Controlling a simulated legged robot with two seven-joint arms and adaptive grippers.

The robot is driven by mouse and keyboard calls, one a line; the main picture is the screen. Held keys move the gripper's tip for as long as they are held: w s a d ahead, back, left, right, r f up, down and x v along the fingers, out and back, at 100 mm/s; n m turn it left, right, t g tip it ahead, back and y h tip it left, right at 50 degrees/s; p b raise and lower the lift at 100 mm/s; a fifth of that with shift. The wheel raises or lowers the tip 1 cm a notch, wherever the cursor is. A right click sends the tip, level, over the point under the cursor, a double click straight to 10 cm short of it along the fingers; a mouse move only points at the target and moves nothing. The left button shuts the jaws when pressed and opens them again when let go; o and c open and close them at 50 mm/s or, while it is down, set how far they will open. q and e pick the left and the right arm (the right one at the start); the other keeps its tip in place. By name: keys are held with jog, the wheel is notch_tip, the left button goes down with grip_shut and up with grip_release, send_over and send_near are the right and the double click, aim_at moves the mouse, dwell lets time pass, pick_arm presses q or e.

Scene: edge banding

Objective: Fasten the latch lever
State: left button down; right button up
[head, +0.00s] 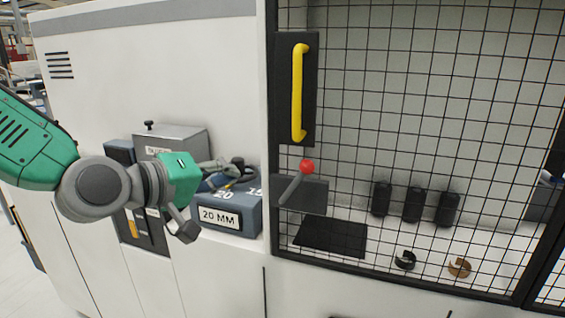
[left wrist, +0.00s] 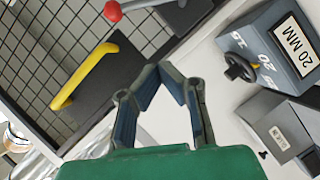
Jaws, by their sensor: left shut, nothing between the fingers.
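The latch lever (head: 292,188) is a grey bar with a red ball knob (head: 307,167) at its upper end. It slants down to the left in front of a dark plate at the left edge of the mesh door (head: 430,110). In the left wrist view the red knob (left wrist: 113,11) is at the top edge, with only part of the lever (left wrist: 140,4) showing. My left gripper (head: 188,231) is left of the lever, clearly apart from it, in front of the cabinet. It is shut and empty; its fingers (left wrist: 165,80) also show in the wrist view. My right gripper is out of view.
A yellow handle (head: 298,92) on a black plate is above the lever. A blue-grey box (head: 228,219) marked 20 MM and a grey box (head: 180,138) stand beside my left gripper. Several black cylinders (head: 413,205) are behind the mesh.

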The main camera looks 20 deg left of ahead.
pick_arm(q)
jog(key=shift+d+r+t, duration=0.3)
jog(key=shift+r, duration=0.55)
jog(key=p, duration=0.2)
send_over(281, 198)
jog(key=w+a, duration=0.1)
jog(key=a, duration=0.1)
notch_tip(281, 198, down, 2)
jog(key=shift+a+f, duration=0.1)
jog(key=shift+f, duration=0.15)
jog(key=shift+s+d+f, duration=0.25)
jog(key=shift+d+f, duration=0.05)
jog(key=shift+d, duration=0.25)
jog(key=shift+s+d+f, duration=0.2)
jog(key=shift+d+f, duration=0.1)
jog(key=shift+d, duration=0.25)
jog(key=shift+s+d+f, duration=0.2)
jog(key=shift+d+f, duration=0.1)
jog(key=shift+d, duration=0.2)
